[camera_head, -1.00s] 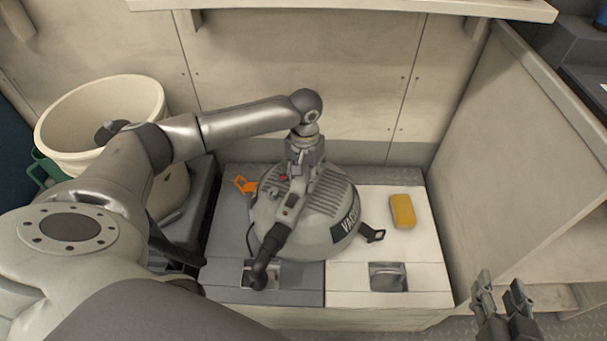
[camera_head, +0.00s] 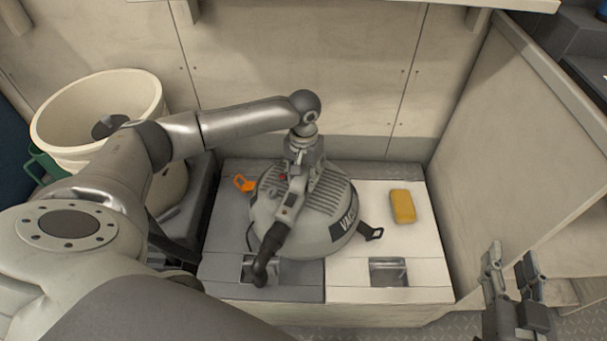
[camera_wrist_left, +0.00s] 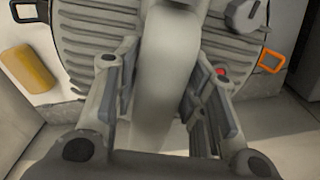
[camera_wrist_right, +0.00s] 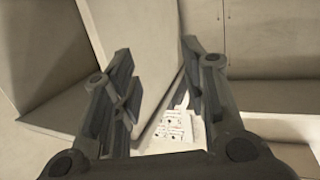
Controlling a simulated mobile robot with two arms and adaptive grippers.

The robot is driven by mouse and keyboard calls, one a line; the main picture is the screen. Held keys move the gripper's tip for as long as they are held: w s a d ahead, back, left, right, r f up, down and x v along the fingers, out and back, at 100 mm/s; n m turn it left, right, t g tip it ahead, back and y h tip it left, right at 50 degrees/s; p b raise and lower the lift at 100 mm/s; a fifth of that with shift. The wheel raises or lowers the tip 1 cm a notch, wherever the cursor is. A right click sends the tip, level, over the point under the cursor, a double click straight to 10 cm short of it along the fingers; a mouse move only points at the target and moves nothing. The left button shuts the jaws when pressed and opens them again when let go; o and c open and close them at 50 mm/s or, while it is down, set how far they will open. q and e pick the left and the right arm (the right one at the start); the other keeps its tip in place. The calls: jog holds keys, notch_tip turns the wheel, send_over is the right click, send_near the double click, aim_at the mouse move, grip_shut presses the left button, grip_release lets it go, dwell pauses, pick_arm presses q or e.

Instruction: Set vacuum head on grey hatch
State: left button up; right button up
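The vacuum head (camera_head: 268,212) is a grey ribbed dome with a top handle, a dark hose end, black and orange latches and a "VAC" label. It overlaps the grey hatch (camera_head: 226,225) at left and the pale hatch (camera_head: 405,245) at right; any gap beneath it is hidden. My left gripper (camera_head: 300,170) is over its top. In the left wrist view the spread fingers (camera_wrist_left: 167,55) stand on either side of the handle (camera_wrist_left: 165,85); contact is unclear. My right gripper (camera_head: 509,254) is open and empty at lower right; it also shows in the right wrist view (camera_wrist_right: 156,50).
A yellow sponge (camera_head: 402,206) lies on the pale hatch. Both hatches have recessed latches near the front. A cream bucket (camera_head: 75,130) stands at left. A pale upright panel (camera_head: 520,150) bounds the right side, a wall the back.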

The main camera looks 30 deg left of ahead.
pick_arm(q)
jog(key=shift+o, duration=1)
